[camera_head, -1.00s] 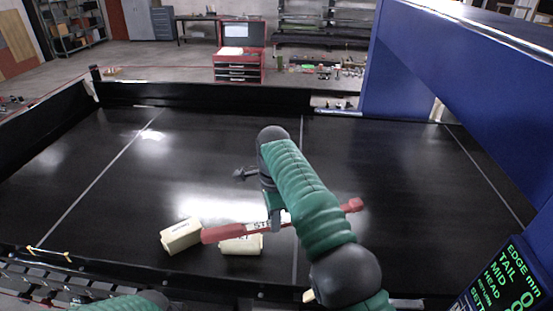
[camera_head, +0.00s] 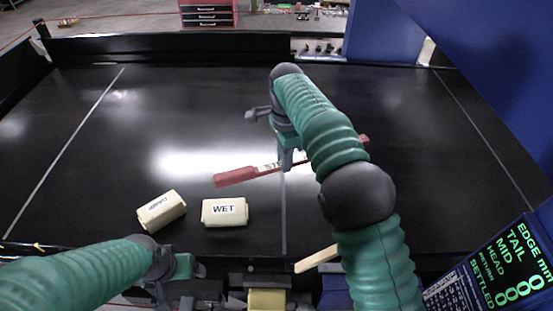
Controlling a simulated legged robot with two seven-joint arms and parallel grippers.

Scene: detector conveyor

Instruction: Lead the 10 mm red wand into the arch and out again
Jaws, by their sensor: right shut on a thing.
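The red wand (camera_head: 236,176) lies across the view over the black belt, its left end lower in the picture and its right end showing past my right forearm. My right gripper (camera_head: 287,165) is shut on the wand near a white printed label, which is partly hidden. The blue arch (camera_head: 460,70) stands at the right, its upright rising from the far side of the belt. The wand is left of the arch, apart from it. My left gripper (camera_head: 180,285) is at the near edge, low in the picture; its fingers are not clear.
Two cream blocks lie on the belt (camera_head: 75,170): one marked WET (camera_head: 225,212), one tilted (camera_head: 161,211). A display (camera_head: 515,265) with green text stands at the lower right. A pale wooden strip (camera_head: 316,259) lies at the near edge. The belt's left part is clear.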

